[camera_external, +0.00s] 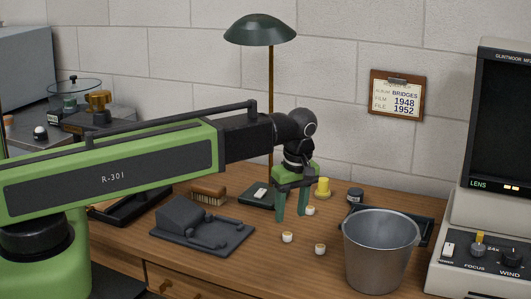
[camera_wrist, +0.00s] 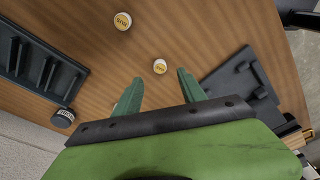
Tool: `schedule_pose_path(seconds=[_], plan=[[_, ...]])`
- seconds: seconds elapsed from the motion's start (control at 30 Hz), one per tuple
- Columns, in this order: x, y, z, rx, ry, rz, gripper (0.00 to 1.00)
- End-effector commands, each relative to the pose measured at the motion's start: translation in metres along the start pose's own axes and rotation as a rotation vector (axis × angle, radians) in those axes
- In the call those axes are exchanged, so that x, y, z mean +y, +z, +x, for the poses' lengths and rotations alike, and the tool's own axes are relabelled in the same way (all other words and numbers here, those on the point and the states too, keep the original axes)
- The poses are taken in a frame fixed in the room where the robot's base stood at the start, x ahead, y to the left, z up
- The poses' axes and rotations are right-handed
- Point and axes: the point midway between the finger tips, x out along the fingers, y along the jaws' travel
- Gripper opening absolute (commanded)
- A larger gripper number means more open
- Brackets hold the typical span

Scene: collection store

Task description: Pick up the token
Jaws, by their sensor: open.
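Three small pale tokens stand on the wooden desk. One token (camera_external: 287,237) is just in front of my gripper (camera_external: 291,214); in the wrist view this token (camera_wrist: 160,66) shows at the opening between my fingertips. A second token (camera_external: 320,249) stands to its right, near the bucket; in the wrist view it (camera_wrist: 122,21) is farther up. A third token (camera_external: 309,210) is beside the right finger and mostly hidden by a finger in the wrist view. My gripper (camera_wrist: 160,76) is open, empty and pointing down, with its green fingers apart. I cannot tell its exact height above the desk.
A metal bucket (camera_external: 380,250) stands at the right, with a black tray (camera_external: 425,231) behind it. A dark device (camera_external: 205,229) lies left of my gripper, near a brush (camera_external: 208,193). A lamp (camera_external: 260,31), a yellow cylinder (camera_external: 323,186) and a dark jar (camera_external: 355,195) are behind.

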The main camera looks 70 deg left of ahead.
Motion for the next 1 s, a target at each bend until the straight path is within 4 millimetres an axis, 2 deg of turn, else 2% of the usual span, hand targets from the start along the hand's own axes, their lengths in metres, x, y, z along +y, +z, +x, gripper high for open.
schedule_pose_path(seconds=[0.03,0.23,0.33,0.6,0.87,1.0], plan=[[0.0,0.001,0.016,0.0,0.0,-0.001,0.48],[0.0,0.0,0.016,0.0,0.0,0.0,0.48],[0.0,0.0,0.024,0.0,0.0,-0.001,0.48],[0.0,-0.001,0.068,0.0,0.0,-0.001,0.48],[0.0,-0.002,0.067,0.0,0.0,0.0,0.48],[0.0,-0.002,0.067,0.0,0.0,0.0,0.31]])
